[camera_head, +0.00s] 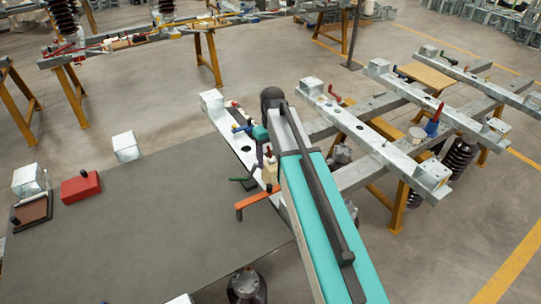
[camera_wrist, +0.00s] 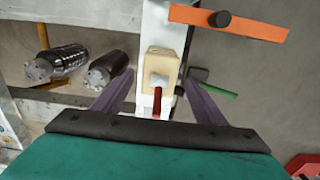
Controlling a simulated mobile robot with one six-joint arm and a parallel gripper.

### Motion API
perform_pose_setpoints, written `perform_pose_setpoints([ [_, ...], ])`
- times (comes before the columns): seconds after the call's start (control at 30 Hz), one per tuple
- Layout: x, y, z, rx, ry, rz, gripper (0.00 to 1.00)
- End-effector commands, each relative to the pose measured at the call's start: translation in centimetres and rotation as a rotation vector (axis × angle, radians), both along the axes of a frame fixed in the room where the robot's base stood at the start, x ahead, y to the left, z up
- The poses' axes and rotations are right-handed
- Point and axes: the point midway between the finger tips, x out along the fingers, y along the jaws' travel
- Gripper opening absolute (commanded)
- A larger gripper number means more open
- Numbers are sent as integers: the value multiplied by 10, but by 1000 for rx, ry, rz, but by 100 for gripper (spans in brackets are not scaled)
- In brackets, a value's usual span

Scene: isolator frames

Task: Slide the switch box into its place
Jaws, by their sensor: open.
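A small beige box, which looks like the switch box (camera_wrist: 160,66), has a pale knob and a dark red lever on it. In the wrist view it lies over the white rail (camera_wrist: 156,20). My gripper (camera_wrist: 157,90) is open, with one purple finger on each side of the box and visible gaps between. In the head view the beige box (camera_head: 270,172) shows beside my arm, over the pale metal rail (camera_head: 226,128). One purple finger of my gripper (camera_head: 260,153) shows just above it; the other is hidden. I cannot tell whether the box is seated on the rail.
An orange bar (camera_head: 256,198) and a green handle (camera_head: 243,180) stick out beside the box. A dark table (camera_head: 150,230) at left holds a red box (camera_head: 80,187) and metal blocks. More rails with insulators (camera_head: 460,160) stand at right. The table's middle is clear.

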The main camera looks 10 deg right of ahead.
Motion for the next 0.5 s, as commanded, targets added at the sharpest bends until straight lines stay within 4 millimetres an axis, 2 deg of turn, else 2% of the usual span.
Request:
perform_pose_setpoints([
  [0.03, 0, 0, -12, 0, 1, 0, 66],
  [0.3, 0, -1, -46, 0, 1, -1, 66],
  [0.5, 0, -1, -56, 0, 0, -1, 66],
])
